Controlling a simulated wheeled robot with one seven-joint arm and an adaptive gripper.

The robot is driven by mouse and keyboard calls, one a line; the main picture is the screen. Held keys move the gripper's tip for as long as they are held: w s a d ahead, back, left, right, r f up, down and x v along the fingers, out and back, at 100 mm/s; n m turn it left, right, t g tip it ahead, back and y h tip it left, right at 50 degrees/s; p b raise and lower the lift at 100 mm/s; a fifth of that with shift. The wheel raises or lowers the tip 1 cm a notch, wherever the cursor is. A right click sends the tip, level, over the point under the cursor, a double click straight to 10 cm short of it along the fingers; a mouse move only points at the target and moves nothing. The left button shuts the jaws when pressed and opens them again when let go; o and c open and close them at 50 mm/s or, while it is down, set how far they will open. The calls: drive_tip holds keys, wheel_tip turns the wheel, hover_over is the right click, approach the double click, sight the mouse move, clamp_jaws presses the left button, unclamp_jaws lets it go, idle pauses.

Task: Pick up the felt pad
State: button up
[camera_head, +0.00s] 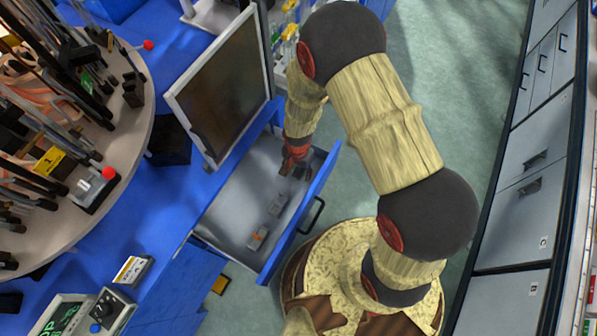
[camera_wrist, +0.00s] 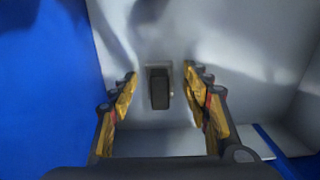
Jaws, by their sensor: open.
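A small dark rectangular block with a paler brownish edge, which looks like the felt pad (camera_wrist: 159,90), lies on the pale drawer floor in the wrist view. It sits between and beyond the two fingertips of my gripper (camera_wrist: 160,77), with a gap on each side. The fingers are open and hold nothing. In the head view my gripper (camera_head: 297,166) reaches down into the far end of the open drawer (camera_head: 226,210). The pad is not clearly told apart from the dark fingers there.
Two small pale items, one nearer my gripper (camera_head: 278,204) and one farther along (camera_head: 258,238), lie in the drawer. The blue drawer front (camera_head: 305,215) stands close by. A monitor (camera_head: 222,85) stands on the blue bench above. The drawer's middle floor is mostly clear.

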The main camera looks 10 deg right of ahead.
sight(298, 169)
drive_tip(key=shift+c, duration=0.9)
drive_tip(key=c, duration=1.1)
drive_tip(key=shift+o, duration=0.2)
wheel_tip(298, 169, up, 10)
drive_tip(key=p, duration=0.3)
drive_tip(key=o, duration=0.6)
drive_tip(key=shift+c, duration=0.2)
drive_tip(key=c, duration=0.4)
